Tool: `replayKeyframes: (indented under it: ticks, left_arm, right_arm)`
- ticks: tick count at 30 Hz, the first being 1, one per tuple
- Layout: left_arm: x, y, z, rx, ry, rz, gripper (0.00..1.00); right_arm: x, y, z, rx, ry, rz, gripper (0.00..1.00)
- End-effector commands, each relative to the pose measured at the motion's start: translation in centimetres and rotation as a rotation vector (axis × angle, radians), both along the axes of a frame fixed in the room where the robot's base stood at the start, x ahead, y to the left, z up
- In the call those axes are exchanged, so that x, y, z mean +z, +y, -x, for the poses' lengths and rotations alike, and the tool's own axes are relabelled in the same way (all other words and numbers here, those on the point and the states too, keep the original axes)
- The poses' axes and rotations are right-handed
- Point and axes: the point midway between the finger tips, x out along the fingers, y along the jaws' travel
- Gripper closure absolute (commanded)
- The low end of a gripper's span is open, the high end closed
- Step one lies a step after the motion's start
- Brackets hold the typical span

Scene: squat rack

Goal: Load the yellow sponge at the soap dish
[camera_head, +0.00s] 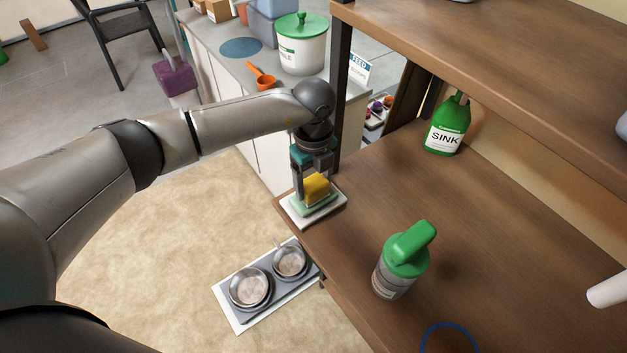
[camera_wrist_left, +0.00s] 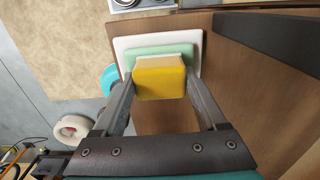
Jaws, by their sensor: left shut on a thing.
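The yellow sponge (camera_head: 316,188) is between the fingers of my left gripper (camera_head: 314,178), which is shut on it. In the left wrist view the sponge (camera_wrist_left: 160,82) shows between the two fingers, with a pale layer along its far edge. The soap dish is a pale green piece (camera_head: 317,203) on a white base (camera_head: 296,216), at the left corner of the wooden shelf. The sponge is over the dish; whether it touches the dish, I cannot tell. The dish also shows behind the sponge in the left wrist view (camera_wrist_left: 190,50). My right gripper is not in view.
A grey bottle with a green top (camera_head: 402,260) stands on the shelf (camera_head: 480,230) to the right. A green SINK bottle (camera_head: 447,125) stands farther back. A dark post (camera_head: 341,95) rises close behind my gripper. Metal bowls (camera_head: 250,287) sit below the shelf edge.

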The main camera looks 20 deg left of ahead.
Motion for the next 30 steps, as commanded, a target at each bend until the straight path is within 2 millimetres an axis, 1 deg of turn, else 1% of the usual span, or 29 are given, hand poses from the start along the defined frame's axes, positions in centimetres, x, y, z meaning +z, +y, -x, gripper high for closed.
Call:
replayKeyframes:
  ticks: [9, 13, 30]
  left_arm:
    - [-0.2, 0.0, 0.1, 0.000, 0.003, -0.001, 0.71]
    - [0.1, 0.0, 0.1, 0.000, 0.003, -0.001, 0.71]
    - [4.8, 0.0, 0.1, 0.000, 0.002, -0.001, 0.71]
  right_arm:
    - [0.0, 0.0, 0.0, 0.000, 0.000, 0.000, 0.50]
    - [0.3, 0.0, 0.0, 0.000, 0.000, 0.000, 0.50]
    - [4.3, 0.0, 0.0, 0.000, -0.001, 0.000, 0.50]
